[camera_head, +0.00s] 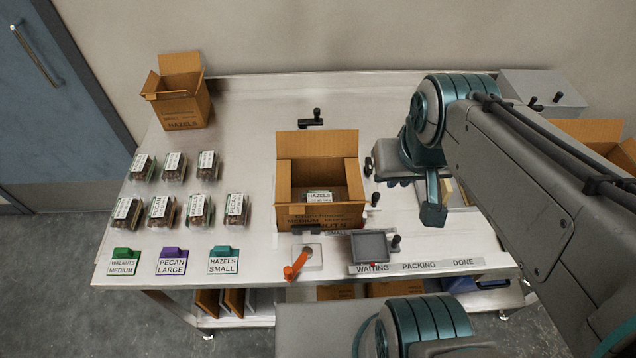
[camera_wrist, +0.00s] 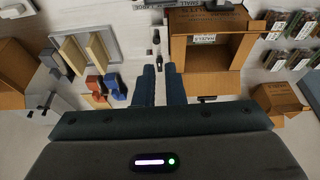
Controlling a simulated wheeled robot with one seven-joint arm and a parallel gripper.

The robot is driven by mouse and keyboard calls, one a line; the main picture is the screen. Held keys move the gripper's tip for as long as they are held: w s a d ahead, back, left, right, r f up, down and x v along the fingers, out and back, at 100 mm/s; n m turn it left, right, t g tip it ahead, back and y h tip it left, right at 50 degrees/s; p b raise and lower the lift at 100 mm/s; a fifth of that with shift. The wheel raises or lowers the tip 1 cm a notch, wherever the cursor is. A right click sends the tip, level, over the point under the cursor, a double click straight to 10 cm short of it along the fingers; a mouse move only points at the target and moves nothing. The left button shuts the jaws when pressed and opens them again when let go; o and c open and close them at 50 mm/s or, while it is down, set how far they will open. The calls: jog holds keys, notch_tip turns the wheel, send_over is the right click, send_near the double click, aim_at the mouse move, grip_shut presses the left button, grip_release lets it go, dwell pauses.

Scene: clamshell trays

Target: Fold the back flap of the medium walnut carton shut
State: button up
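The carton (camera_head: 318,217) stands in the middle of the table; its front lettering is only partly legible, ending in "NUTS". Its back flap (camera_head: 318,143) stands up, and a tray labelled HAZELS (camera_head: 320,196) lies inside. In the wrist view the carton (camera_wrist: 235,46) is seen from behind, with the back flap (camera_wrist: 210,83) toward the camera. My gripper (camera_head: 433,212) is to the right of the carton, apart from it. In the wrist view its two fingers (camera_wrist: 161,78) are spread with nothing held between them. The head view hides part of the gripper.
Several labelled trays (camera_head: 160,208) lie left of the carton. A small hazels carton (camera_head: 182,108) stands at the back left, and another open carton (camera_head: 590,130) at the right. Black-knobbed clamps (camera_head: 312,118) and an orange-handled tool (camera_head: 296,265) stand around the carton.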

jog(key=o, duration=0.5)
jog(key=shift+w, duration=0.1)
jog(key=shift+c, duration=0.2)
jog(key=m+g+y+b, duration=0.35)
jog(key=m+y, duration=1.45)
jog(key=m, duration=0.7)
send_near(344, 131)
jog(key=shift+g, duration=0.35)
jog(key=a+p, duration=0.1)
jog(key=a, duration=0.2)
jog(key=a+p, duration=0.1)
jog(key=a, duration=0.2)
jog(key=w+a+p, duration=0.1)
jog(key=a, duration=0.2)
jog(key=shift+a+f+p, duration=0.3)
jog(key=shift+a, duration=0.1)
jog(key=shift+a+f, duration=0.1)
jog(key=shift+a, duration=0.5)
